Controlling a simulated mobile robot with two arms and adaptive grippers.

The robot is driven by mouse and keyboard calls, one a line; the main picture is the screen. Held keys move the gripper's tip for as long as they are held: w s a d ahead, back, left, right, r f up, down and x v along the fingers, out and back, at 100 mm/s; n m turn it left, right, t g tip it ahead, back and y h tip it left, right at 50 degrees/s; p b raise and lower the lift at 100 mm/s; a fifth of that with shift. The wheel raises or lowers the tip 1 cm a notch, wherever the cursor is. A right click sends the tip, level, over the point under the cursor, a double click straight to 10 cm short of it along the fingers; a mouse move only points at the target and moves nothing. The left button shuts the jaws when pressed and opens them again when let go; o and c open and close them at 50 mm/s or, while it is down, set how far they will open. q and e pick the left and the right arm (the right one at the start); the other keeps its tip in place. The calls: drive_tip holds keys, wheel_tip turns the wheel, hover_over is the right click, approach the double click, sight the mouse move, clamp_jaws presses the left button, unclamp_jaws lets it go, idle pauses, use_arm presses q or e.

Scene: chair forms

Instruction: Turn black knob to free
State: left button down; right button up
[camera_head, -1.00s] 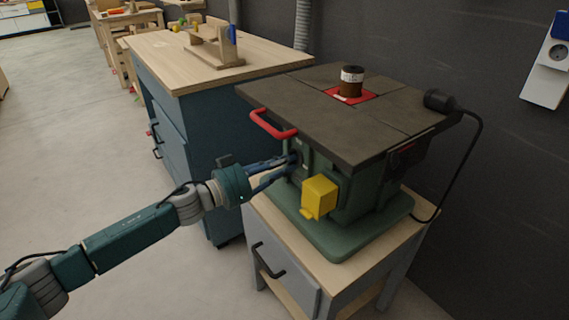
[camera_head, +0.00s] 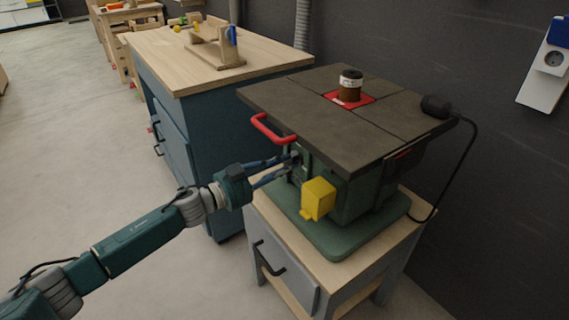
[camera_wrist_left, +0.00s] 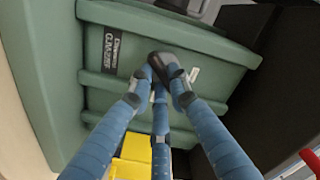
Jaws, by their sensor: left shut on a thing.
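A green router table machine (camera_head: 350,198) with a dark top stands on a small wooden cabinet. The black knob (camera_wrist_left: 163,62) is on its green side panel in the left wrist view, beside a small white tag (camera_wrist_left: 193,75). My left gripper (camera_head: 290,160) reaches from the left under the tabletop edge. In the left wrist view its blue fingers (camera_wrist_left: 161,82) close around the knob, and their dark tips partly hide it. Fingers and knob are too small in the head view to tell the knob's angle. My right gripper is not in view.
A yellow box (camera_head: 318,198) sits on the machine just beside the fingers. A red handle (camera_head: 270,128) sticks out above them. The machine stands on the wooden cabinet (camera_head: 268,222). A blue workbench (camera_head: 190,88) stands behind to the left. The floor at left is clear.

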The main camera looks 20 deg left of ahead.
use_arm(q)
drive_tip(key=m, duration=0.4)
drive_tip(key=m+b, duration=0.1)
drive_tip(key=m, duration=0.4)
drive_tip(key=shift+a+f, duration=0.1)
drive_tip(key=shift+f, duration=0.1)
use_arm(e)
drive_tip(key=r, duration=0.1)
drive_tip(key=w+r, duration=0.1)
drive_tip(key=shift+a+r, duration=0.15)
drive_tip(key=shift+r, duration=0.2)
use_arm(q)
drive_tip(key=shift+m, duration=0.3)
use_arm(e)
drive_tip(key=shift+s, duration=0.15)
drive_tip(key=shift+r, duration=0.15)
use_arm(q)
drive_tip(key=c, duration=1.6)
unclamp_jaws()
drive_tip(key=shift+c, duration=0.2)
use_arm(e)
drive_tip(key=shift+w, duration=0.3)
use_arm(q)
drive_tip(key=shift+a, duration=0.1)
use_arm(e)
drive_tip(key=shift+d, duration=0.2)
use_arm(q)
drive_tip(key=v, duration=1.2)
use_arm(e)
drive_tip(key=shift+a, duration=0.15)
